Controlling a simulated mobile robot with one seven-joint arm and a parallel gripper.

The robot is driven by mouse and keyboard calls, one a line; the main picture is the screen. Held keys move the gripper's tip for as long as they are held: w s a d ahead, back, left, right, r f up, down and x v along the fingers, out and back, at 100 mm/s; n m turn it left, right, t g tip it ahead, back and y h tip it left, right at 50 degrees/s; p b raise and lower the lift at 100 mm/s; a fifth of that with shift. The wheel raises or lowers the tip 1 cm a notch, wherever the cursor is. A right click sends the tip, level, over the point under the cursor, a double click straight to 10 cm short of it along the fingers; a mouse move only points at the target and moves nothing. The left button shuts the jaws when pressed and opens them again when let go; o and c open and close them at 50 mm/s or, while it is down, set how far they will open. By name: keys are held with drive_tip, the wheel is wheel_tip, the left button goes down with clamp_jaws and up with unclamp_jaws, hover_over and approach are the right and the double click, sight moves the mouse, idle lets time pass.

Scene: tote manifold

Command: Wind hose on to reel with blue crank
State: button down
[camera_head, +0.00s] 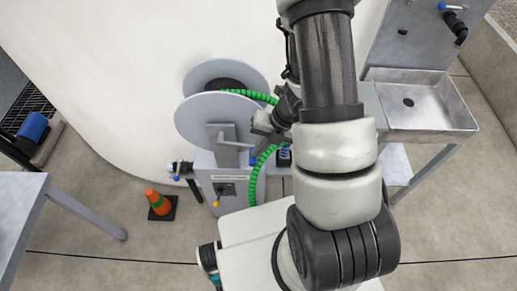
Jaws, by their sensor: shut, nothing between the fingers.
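The hose reel (208,118) has two pale grey discs and stands left of my arm on a grey cabinet. A green ribbed hose (237,93) runs from between the discs to the right, behind my gripper, and down along the cabinet's side. A grey crank arm (229,141) juts from the near disc. A small blue part (252,157), perhaps the crank's handle, shows just below my gripper and is partly hidden. My gripper (260,129) is shut and empty, close to the right edge of the near disc. I cannot tell if it touches the crank.
A metal sink (428,105) stands at the right. A grey table (22,205) is at far left. A curved white wall (110,80) rises behind.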

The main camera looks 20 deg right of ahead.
drive_tip(key=w+a+f+t+y+b, duration=0.2)
drive_tip(key=a+f+t+y+b, duration=0.25)
drive_tip(key=f+y+b, duration=1.25)
drive_tip(key=w+a+r+b, duration=0.2)
drive_tip(key=a+r, duration=0.1)
drive_tip(key=a, duration=0.4)
drive_tip(key=w+a+r+t+b, duration=0.1)
drive_tip(key=w+a+r+b, duration=0.1)
drive_tip(key=a, duration=0.6)
drive_tip(key=shift+w+r, duration=0.2)
drive_tip(key=shift+r, duration=0.25)
idle(1.7)
